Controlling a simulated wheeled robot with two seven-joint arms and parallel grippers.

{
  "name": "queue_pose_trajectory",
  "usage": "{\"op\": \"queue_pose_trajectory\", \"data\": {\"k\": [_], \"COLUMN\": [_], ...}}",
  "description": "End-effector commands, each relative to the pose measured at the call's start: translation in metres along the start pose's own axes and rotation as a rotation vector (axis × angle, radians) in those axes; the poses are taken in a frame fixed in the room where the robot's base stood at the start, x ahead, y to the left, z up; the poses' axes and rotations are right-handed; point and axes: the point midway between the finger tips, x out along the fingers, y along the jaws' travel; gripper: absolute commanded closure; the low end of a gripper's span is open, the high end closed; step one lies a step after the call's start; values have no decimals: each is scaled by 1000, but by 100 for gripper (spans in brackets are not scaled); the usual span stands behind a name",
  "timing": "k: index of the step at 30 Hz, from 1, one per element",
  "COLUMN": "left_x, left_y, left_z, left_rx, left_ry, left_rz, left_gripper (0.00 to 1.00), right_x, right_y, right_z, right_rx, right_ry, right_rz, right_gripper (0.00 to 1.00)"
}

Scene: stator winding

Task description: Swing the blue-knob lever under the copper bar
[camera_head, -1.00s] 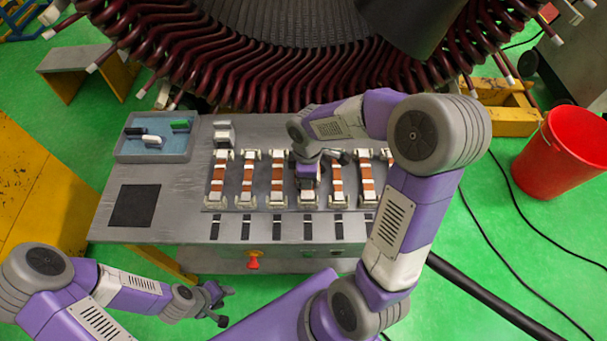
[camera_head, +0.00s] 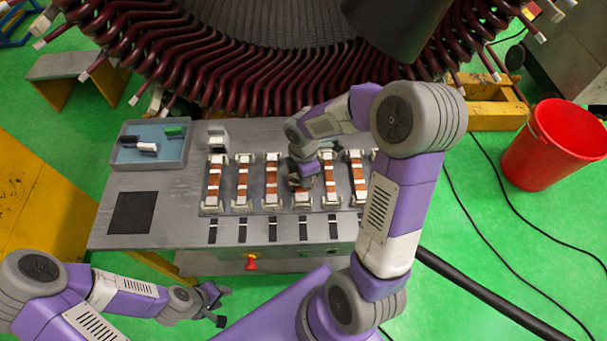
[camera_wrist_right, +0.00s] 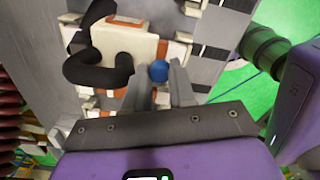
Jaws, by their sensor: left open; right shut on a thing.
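The blue knob (camera_wrist_right: 158,71) shows in the right wrist view between the two grey fingers of my right gripper (camera_wrist_right: 158,88), which is shut on it. A curved black piece (camera_wrist_right: 98,72) lies left of the knob, beside a cream block; I cannot tell whether it belongs to the lever. A copper bar (camera_wrist_right: 124,20) shows at the top of that view. In the head view my right gripper (camera_head: 303,182) is over one of the copper bars (camera_head: 302,198), and the arm hides the knob. My left gripper (camera_head: 220,305) is open and empty, in front of the table.
Several other copper bars (camera_head: 242,182) stand in cream holders in a row on the grey table (camera_head: 175,215). A blue tray (camera_head: 180,155) with small blocks is at the left. Dark stator coils (camera_head: 250,95) overhang the back edge. A red bucket (camera_head: 555,145) stands right.

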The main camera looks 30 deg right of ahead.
Motion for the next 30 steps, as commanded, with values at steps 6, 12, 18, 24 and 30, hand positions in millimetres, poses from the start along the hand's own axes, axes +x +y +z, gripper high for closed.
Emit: {"op": "queue_pose_trajectory", "data": {"k": [6, 12, 18, 24, 30], "left_x": [0, 0, 0, 1, 12], "left_y": [0, 0, 0, 0, -5], "left_z": [0, 0, 0, 0, -1], "left_rx": [0, 0, 0, 0, 0], "left_ry": [0, 0, 0, 0, 0], "left_rz": [0, 0, 0, 0, 0], "left_gripper": [57, 57, 57, 57, 57], "right_x": [0, 0, 0, 0, 2], "right_y": [0, 0, 0, 0, -3], "right_z": [0, 0, 0, 0, -4], "right_rx": [1, 1, 2, 12, 131], "right_ry": [0, 0, 0, 0, -1], "right_rz": [1, 1, 1, 2, 3], "right_gripper": [100, 49, 49, 49, 49]}}
